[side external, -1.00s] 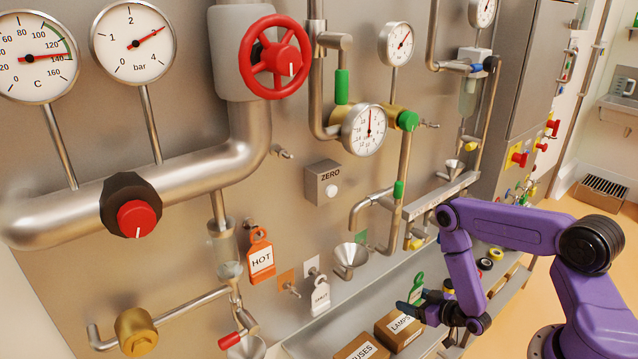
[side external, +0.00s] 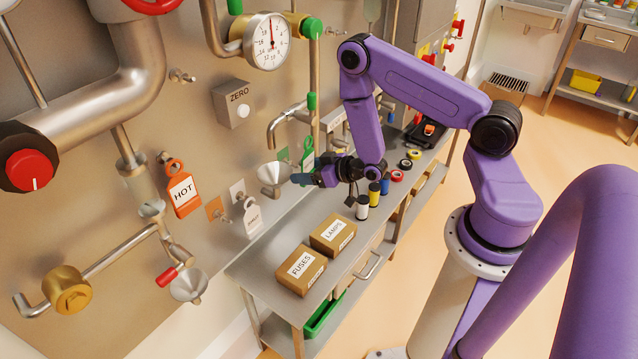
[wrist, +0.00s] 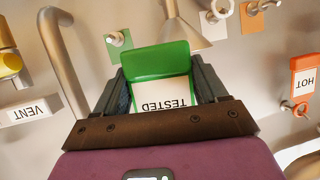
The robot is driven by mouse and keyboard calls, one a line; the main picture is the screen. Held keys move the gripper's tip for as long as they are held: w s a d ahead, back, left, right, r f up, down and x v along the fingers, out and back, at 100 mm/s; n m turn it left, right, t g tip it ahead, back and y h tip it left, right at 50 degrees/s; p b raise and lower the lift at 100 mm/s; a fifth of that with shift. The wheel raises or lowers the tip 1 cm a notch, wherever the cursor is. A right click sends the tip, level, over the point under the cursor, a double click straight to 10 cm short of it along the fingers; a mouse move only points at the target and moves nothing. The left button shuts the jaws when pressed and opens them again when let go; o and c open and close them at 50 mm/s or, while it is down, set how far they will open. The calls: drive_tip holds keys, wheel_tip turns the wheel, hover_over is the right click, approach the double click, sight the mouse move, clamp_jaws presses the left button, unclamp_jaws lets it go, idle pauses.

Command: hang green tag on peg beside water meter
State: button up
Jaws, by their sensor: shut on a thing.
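My gripper (side external: 305,179) is shut on the green tag (side external: 308,152), which stands up from the fingers in front of the steel panel. In the wrist view the green tag (wrist: 160,62) sits between both fingers, its white "TESTED" label upside down. The likely water meter is the round dial on a brass body (side external: 268,42), with green caps, above and left of my gripper. One bare peg (side external: 183,76) projects from the panel left of it and another (side external: 338,31) to its right. The tag is apart from both pegs.
A funnel (side external: 272,176) and tap (side external: 285,122) are close to my gripper. A green plate with a peg (wrist: 118,39) shows in the wrist view. An orange HOT tag (side external: 182,190) and white tag (side external: 252,218) hang left. FUSES (side external: 300,270) and LAMPS (side external: 334,234) boxes stand on the bench.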

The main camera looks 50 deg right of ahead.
drive_tip(key=a+r+m+h, duration=0.1)
drive_tip(key=a+r, duration=0.3)
drive_tip(key=r, duration=0.4)
drive_tip(key=a+r+m, duration=0.1)
drive_tip(key=a+r, duration=0.3)
drive_tip(key=r, duration=0.3)
drive_tip(key=a+r+n+y, duration=0.1)
drive_tip(key=a+r+y, duration=0.1)
drive_tip(key=a+r, duration=0.45)
drive_tip(key=a+r+n+y, duration=0.1)
drive_tip(key=a+r+y, duration=0.15)
drive_tip(key=a, duration=0.75)
drive_tip(key=shift+h, duration=0.45)
drive_tip(key=shift+w+d+f, duration=0.1)
drive_tip(key=shift+w+f, duration=0.1)
drive_tip(key=shift+w, duration=1.4)
drive_tip(key=shift+w+d+f, duration=0.1)
drive_tip(key=shift+w+f, duration=0.1)
drive_tip(key=shift+w, duration=1.4)
drive_tip(key=shift+w+f, duration=0.2)
drive_tip(key=shift+w, duration=1.4)
drive_tip(key=o, duration=1.1)
